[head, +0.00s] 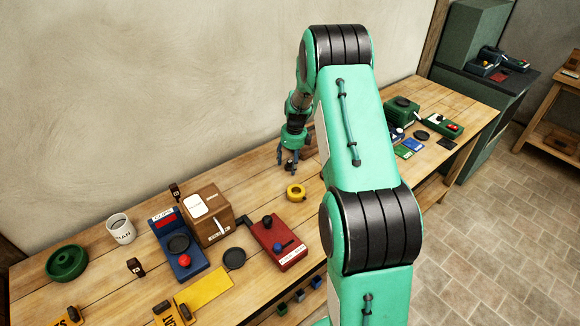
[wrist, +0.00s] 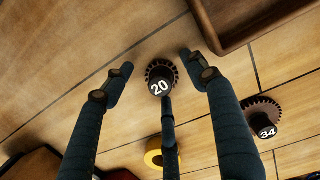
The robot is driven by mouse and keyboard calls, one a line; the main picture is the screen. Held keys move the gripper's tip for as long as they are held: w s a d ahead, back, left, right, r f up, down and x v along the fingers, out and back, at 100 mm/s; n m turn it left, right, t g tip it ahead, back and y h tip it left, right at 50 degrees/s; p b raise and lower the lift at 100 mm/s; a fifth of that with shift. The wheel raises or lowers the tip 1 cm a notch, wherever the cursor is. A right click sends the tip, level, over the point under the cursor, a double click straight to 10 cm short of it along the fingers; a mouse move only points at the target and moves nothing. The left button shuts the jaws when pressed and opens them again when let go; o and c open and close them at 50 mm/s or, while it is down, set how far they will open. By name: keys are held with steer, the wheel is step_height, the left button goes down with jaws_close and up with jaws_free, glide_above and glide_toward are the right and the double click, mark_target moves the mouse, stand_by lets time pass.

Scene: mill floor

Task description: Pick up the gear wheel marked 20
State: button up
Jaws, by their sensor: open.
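The gear wheel marked 20 (wrist: 160,77) is small and dark, with a toothed rim and a raised hub bearing a white number. It lies on the wooden bench in the wrist view. My gripper (wrist: 157,68) is open, with its three dark fingers spread around the gear and no clear contact visible. In the head view my gripper (head: 287,164) points down over the back of the bench. I cannot make out the gear there.
A gear wheel marked 34 (wrist: 264,118) lies to the right, outside the fingers. A brown tray edge (wrist: 226,45) is at the top right. A yellow ring (head: 296,191) lies near my gripper. A red box (head: 277,242) and a brown box (head: 206,215) stand further left.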

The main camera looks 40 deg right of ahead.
mark_target(290, 161)
steer(key=c, duration=1.2)
steer(key=shift+r+p, duration=1.05)
steer(key=shift+r, duration=3.95)
